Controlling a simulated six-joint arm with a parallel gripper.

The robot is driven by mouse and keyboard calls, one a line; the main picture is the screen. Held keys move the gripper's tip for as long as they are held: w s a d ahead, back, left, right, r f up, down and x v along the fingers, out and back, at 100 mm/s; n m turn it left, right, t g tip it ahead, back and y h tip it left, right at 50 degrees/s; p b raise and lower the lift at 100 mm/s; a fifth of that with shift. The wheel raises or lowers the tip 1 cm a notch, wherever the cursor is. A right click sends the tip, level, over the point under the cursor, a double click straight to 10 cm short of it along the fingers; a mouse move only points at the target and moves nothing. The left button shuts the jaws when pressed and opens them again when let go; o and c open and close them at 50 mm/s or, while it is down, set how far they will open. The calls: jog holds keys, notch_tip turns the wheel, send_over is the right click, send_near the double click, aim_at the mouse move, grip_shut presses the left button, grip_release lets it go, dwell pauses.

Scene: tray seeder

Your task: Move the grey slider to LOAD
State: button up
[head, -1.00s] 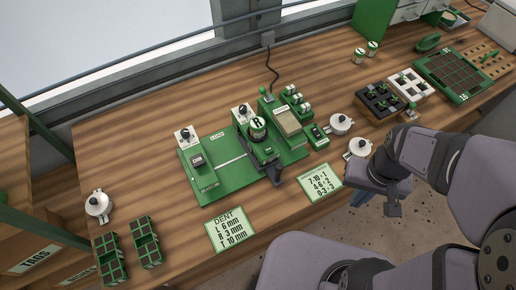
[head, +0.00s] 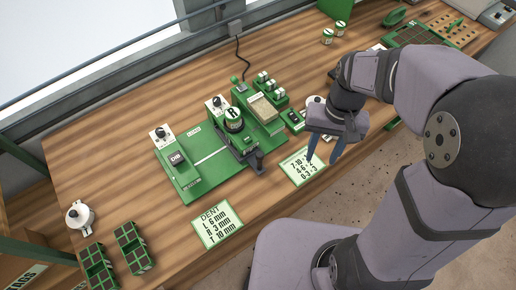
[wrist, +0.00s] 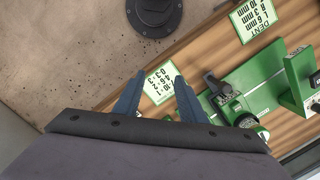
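The green seeder plate (head: 208,174) lies on the bench, with a small LOAD label (head: 193,131) near its back edge. A dark grey forked piece (head: 252,160) sticks out at the front of the round "R" unit (head: 233,118); it also shows in the wrist view (wrist: 214,86). I cannot tell for sure which of these is the grey slider. My gripper (head: 324,157) is open and empty, above the bench's front edge, right of the plate. Its two blue fingers show apart in the wrist view (wrist: 159,80).
A number card (head: 301,166) lies under my gripper and a DENT card (head: 217,224) lies in front of the plate. Green switches and a brown pad (head: 262,108) stand behind right.

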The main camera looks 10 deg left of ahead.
jog(key=w+a+g+b, duration=0.2)
jog(key=w+a, duration=0.2)
jog(key=a, duration=0.5)
jog(key=g, duration=0.1)
send_near(260, 153)
jog(key=f, duration=0.1)
jog(key=shift+p+x, duration=0.85)
jog(key=shift+x, duration=3.15)
jog(key=shift+s, duration=0.15)
jog(key=shift+c, duration=0.2)
